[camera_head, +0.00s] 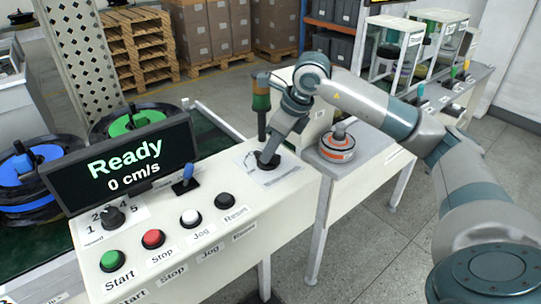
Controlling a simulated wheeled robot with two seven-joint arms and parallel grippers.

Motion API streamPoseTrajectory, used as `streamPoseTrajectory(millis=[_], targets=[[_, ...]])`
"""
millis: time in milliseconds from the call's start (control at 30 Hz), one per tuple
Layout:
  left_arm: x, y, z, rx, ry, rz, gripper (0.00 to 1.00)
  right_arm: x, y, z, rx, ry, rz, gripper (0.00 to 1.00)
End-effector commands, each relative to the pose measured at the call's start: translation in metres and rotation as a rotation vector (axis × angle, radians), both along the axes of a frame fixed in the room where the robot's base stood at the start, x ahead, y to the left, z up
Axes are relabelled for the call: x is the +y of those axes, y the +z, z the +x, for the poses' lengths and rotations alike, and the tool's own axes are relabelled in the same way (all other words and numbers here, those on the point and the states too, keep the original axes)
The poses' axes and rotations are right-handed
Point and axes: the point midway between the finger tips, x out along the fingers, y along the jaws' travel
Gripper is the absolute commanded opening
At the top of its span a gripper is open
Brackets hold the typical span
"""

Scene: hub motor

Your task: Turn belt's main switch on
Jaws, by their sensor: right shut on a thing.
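The belt's control panel (300,196) is a white sloped console at the lower left. The main switch (267,165) appears as a dark round base on a printed label at the panel's right end. My right gripper (269,154) comes down on it and is shut on its handle, which the fingers mostly hide. The switch's exact position cannot be told. The display (120,166) reads "Ready" and "0 cm/s". My left gripper is not in view.
The panel also holds a speed knob (113,217), a blue-handled lever (187,177), and green, red, white and black buttons. A signal light (261,100) stands behind the panel. An orange-banded part (337,147) sits on the side table beside my right arm.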

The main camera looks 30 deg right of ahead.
Motion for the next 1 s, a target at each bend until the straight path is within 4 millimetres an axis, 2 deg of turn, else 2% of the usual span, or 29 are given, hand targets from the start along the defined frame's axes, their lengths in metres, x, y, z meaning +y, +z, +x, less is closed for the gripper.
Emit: streamPoseTrajectory(millis=[300,500,1000], targets=[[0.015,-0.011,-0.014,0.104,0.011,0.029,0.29,0.002,-0.001,0.0,-0.004,-0.277,0.0,0.0],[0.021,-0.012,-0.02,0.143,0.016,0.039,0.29,0.003,0.001,0.0,-0.004,-0.394,0.001,0.0],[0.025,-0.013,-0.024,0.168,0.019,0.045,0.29,0.002,0.001,0.0,-0.002,-0.472,0.0,0.0]])
